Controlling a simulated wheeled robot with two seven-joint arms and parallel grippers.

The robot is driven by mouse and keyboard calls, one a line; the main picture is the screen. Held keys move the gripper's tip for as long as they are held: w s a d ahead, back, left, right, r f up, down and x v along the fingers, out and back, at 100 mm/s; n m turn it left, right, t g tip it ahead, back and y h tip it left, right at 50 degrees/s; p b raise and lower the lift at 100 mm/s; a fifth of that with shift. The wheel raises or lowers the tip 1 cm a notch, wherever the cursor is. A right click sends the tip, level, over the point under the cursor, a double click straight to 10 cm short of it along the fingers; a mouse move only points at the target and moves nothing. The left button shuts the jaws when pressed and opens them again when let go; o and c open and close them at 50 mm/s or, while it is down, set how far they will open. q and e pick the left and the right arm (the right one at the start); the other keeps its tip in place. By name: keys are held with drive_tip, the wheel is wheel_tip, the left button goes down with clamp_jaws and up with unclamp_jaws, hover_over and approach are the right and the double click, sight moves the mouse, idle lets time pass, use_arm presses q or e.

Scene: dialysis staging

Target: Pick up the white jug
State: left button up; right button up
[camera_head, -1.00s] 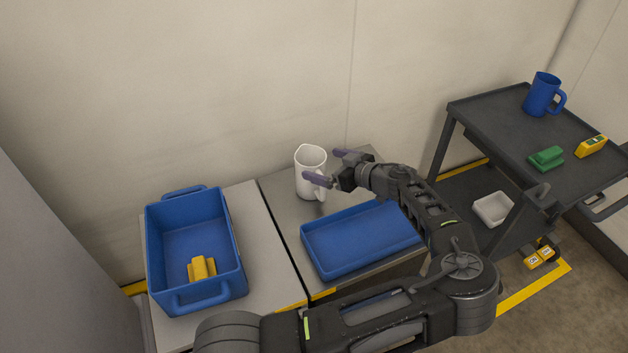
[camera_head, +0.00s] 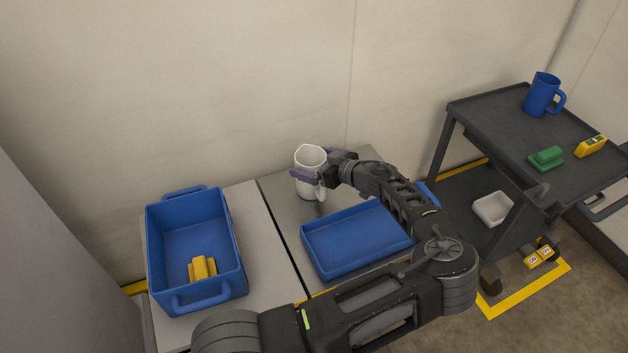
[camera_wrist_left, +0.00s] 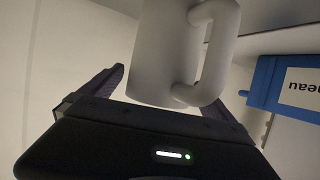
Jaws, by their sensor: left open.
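The white jug (camera_head: 311,160) stands upright on the grey table behind the blue tray, its handle facing the front right. My left gripper (camera_head: 311,165) is open, with its purple fingers on either side of the jug's upper body. In the left wrist view, the jug (camera_wrist_left: 165,50) and its handle fill the upper middle, between the two open fingers of the gripper (camera_wrist_left: 172,85). I cannot tell whether the fingers touch it. My right gripper is not in view.
A shallow blue tray (camera_head: 322,266) lies just in front of the jug. A deep blue crate (camera_head: 161,222) with a yellow item (camera_head: 201,268) stands at left. A dark cart (camera_head: 495,125) at right carries a blue jug (camera_head: 541,94), a green item (camera_head: 546,158) and a yellow item (camera_head: 591,146).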

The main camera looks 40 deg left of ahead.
use_arm(q)
drive_tip(key=c, duration=2)
wheel_tip(320, 180, up, 10)
idle(0.4)
